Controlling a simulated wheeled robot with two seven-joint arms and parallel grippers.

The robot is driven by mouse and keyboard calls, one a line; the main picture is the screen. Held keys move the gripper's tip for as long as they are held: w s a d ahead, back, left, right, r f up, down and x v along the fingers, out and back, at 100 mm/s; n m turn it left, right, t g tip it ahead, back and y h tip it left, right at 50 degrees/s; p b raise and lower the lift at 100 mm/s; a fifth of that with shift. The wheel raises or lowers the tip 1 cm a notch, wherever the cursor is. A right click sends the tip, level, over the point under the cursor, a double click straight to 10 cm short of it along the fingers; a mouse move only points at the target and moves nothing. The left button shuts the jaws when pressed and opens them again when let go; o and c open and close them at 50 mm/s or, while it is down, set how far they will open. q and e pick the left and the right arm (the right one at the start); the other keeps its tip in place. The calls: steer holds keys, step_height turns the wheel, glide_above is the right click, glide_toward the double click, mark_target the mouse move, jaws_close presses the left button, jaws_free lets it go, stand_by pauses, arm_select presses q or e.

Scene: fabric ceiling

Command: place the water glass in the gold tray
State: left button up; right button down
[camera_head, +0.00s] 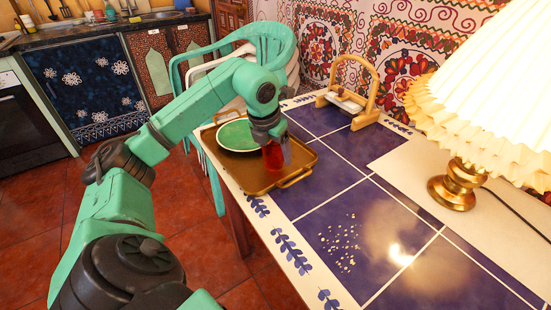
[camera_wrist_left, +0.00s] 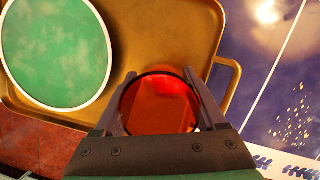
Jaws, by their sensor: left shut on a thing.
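The water glass, a red tumbler (camera_head: 272,157), is between the fingers of my left gripper (camera_head: 276,148), which is shut on it. In the left wrist view I look down into the round mouth of the glass (camera_wrist_left: 160,103), with a finger on each side. The gold tray (camera_head: 255,181) lies on the table's left end. The glass is upright over the tray's near right part, close to its handle; I cannot tell whether its base touches. The tray also shows in the left wrist view (camera_wrist_left: 150,42). My right gripper is not in view.
A green plate (camera_head: 236,136) with a pale rim lies in the tray's far left part, beside the glass. A wooden stand (camera_head: 356,101) and a brass lamp (camera_head: 457,184) stand further right. White crumbs (camera_head: 341,240) lie on the blue tiles. A green chair (camera_head: 215,184) is at the left.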

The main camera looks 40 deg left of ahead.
mark_target(267, 155)
arm_select(q)
steer(key=shift+w+f, duration=0.1)
steer(key=shift+f, duration=0.35)
steer(key=shift+f, duration=0.1)
steer(key=o, duration=1.4)
steer(key=shift+r, duration=0.3)
steer(key=p+v, duration=0.2)
steer(key=v, duration=0.9)
steer(key=shift+s+r, duration=0.25)
steer(key=shift+r, duration=0.1)
